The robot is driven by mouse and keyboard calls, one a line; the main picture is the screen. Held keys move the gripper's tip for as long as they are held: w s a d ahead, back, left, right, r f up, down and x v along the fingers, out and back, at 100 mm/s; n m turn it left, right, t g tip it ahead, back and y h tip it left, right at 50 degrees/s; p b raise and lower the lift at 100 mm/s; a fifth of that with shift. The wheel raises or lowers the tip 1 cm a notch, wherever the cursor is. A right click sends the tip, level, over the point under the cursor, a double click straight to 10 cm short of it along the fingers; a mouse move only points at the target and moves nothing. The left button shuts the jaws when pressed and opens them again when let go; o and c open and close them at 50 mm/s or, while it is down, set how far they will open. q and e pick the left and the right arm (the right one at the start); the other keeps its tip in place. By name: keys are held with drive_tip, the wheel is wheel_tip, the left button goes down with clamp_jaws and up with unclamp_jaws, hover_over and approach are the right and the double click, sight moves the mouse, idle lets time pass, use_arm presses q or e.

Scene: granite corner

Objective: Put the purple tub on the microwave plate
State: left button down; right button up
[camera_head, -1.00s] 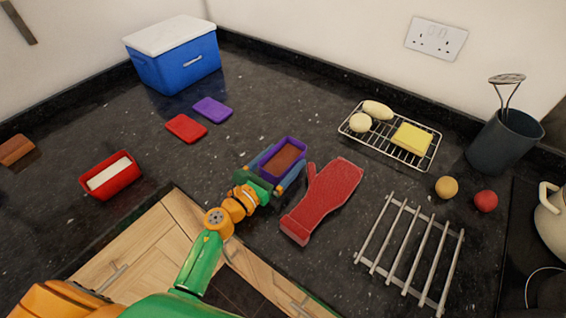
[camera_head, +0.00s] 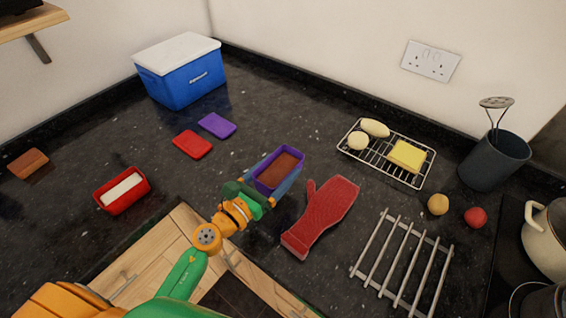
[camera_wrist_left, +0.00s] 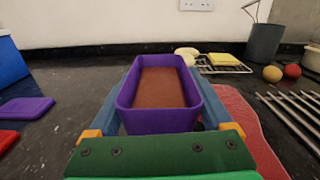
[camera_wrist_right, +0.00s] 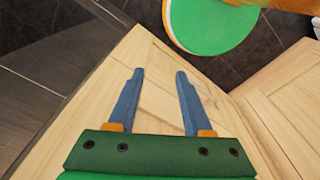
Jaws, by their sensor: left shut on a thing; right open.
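The purple tub (camera_head: 264,183) with brown contents is between the fingers of my left gripper (camera_head: 270,172), over the counter just left of the red oven mitt. In the left wrist view the purple tub (camera_wrist_left: 160,119) stands upright, with a blue finger along each long side; the gripper is shut on it. I cannot tell clearly how high its base is above the counter. No microwave or microwave plate shows in these views. My right gripper (camera_wrist_right: 155,75) is open and empty in front of a wooden cupboard door; it is not in the head view.
A red oven mitt (camera_head: 322,215) and a metal trivet (camera_head: 402,262) lie to the right. A wire rack (camera_head: 352,152) holds food. A red tub (camera_head: 122,204), a red lid (camera_head: 192,145), a purple lid (camera_head: 217,125) and a blue cooler (camera_head: 182,80) are left. Open counter lies behind the tub.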

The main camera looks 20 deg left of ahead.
use_arm(q)
drive_tip(key=s+a+r+m+g+h+b, duration=0.1)
drive_tip(key=s+r+m+g+h+b, duration=0.2)
drive_tip(key=s, duration=1)
wheel_tip(320, 180, up, 4)
drive_tip(key=m+g+h, duration=0.3)
drive_tip(key=h, duration=0.2)
drive_tip(key=shift+s+a+f+m+b, duration=0.15)
drive_tip(key=shift+s+a+m+b, duration=0.2)
drive_tip(key=shift+s+a+m, duration=0.05)
use_arm(e)
wheel_tip(320, 180, down, 2)
drive_tip(key=shift+s+d, duration=0.1)
